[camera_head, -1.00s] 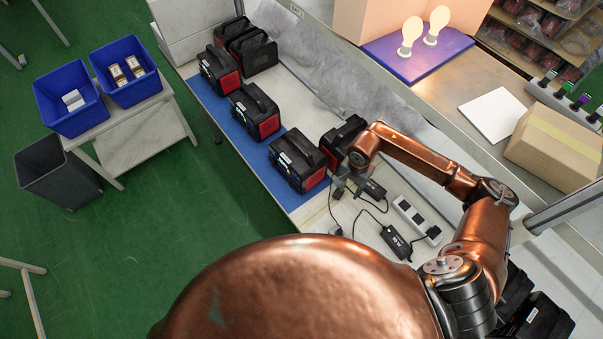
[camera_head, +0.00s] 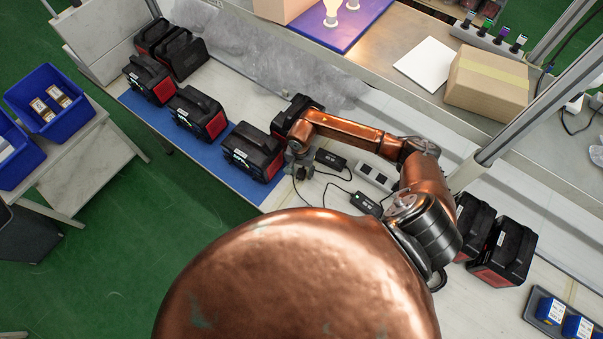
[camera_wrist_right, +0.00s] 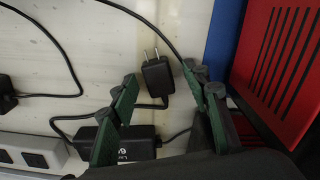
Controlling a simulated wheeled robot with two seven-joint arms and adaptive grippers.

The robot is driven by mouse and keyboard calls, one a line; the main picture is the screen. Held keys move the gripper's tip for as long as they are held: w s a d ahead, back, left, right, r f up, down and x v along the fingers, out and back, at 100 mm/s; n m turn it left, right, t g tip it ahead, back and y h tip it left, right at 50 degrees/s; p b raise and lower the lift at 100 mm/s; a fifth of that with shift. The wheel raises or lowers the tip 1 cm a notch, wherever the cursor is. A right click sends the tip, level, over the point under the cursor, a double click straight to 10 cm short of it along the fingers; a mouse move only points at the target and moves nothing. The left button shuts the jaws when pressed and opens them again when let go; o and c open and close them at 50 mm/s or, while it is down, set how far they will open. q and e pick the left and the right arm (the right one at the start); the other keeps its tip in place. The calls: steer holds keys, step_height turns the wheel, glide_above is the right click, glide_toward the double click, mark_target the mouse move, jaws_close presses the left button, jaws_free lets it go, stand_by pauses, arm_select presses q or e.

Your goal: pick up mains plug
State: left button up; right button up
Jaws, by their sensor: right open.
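The mains plug (camera_wrist_right: 157,76) is black with two metal prongs. In the right wrist view it lies on the white bench top, prongs pointing up in the picture. My right gripper (camera_wrist_right: 160,82) is open, with its green fingers on either side of the plug in that view; I cannot tell how high they are above it. In the head view the right gripper (camera_head: 299,170) is low over the bench, and I cannot make out the plug there. My left gripper is out of view.
A black adapter (camera_wrist_right: 122,147) and cables lie near the plug. A white power strip (camera_head: 376,174) lies to the right. A black-and-red power station (camera_head: 252,150) on a blue mat (camera_head: 226,137) stands close left of the gripper. A second adapter (camera_head: 366,203) lies nearby.

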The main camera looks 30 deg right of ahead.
mark_target(301, 173)
steer(key=c, duration=1.2)
steer(key=shift+o, duration=0.2)
steer(key=shift+r, duration=0.45)
step_height(301, 173, up, 3)
steer(key=shift+f+b, duration=0.2)
steer(key=shift+b, duration=0.3)
steer(key=s+a+r+b, duration=0.1)
steer(key=s+a+r, duration=0.6)
steer(key=a, duration=0.5)
step_height(301, 173, up, 3)
steer(key=shift+a+f+b, duration=0.15)
steer(key=shift+f+b, duration=0.05)
steer(key=shift+b, duration=0.15)
